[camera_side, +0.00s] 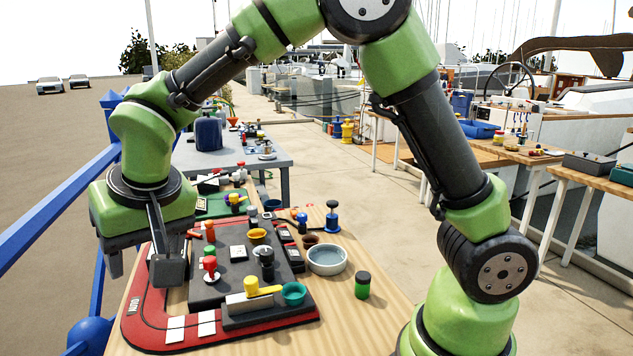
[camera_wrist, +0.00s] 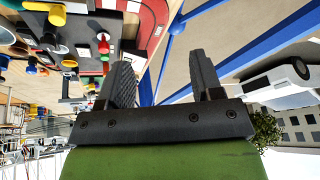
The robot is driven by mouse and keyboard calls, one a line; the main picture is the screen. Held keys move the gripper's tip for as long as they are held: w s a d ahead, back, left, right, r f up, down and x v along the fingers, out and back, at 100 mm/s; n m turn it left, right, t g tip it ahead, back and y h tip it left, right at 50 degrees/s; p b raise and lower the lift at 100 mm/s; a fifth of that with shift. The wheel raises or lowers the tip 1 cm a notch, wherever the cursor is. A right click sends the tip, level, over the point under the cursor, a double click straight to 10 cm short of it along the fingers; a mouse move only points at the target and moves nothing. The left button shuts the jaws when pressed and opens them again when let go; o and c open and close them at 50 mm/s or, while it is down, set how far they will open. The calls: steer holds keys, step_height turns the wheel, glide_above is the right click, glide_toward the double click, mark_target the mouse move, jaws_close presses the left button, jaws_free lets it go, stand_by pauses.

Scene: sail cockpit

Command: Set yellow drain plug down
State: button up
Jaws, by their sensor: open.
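The yellow drain plug (camera_side: 252,287), with a knob and a sideways arm, stands at the front of the dark grey board (camera_side: 212,290). It is between a pale strip and a green cup. What looks like the same plug shows at the top left of the wrist view (camera_wrist: 57,14). My gripper (camera_side: 115,262) hangs to the left of the board, around the table's left edge, well apart from the plug. In the wrist view my gripper (camera_wrist: 162,80) has its two dark fingers wide apart with nothing between them.
The board carries a red-knobbed piece (camera_side: 210,266), a black-knobbed piece (camera_side: 266,258) and a green cup (camera_side: 293,293). A grey bowl (camera_side: 327,260) and a green-and-black jar (camera_side: 362,286) stand right of it. A blue rail (camera_side: 60,210) runs along the left. Bare wood shows at front right.

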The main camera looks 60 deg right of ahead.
steer(key=s+d+r+y, duration=0.1)
steer(key=s+d+r, duration=0.6)
steer(key=s+r, duration=0.15)
steer(key=s+d+m+t+y, duration=0.1)
steer(key=s+d+t, duration=0.1)
steer(key=s, duration=0.9)
steer(key=shift+s+d+r, duration=0.15)
steer(key=shift+s+d, duration=0.1)
steer(key=shift+d, duration=0.3)
steer(key=shift+o, duration=0.5)
steer(key=shift+s+t, duration=0.3)
steer(key=shift+s, duration=0.1)
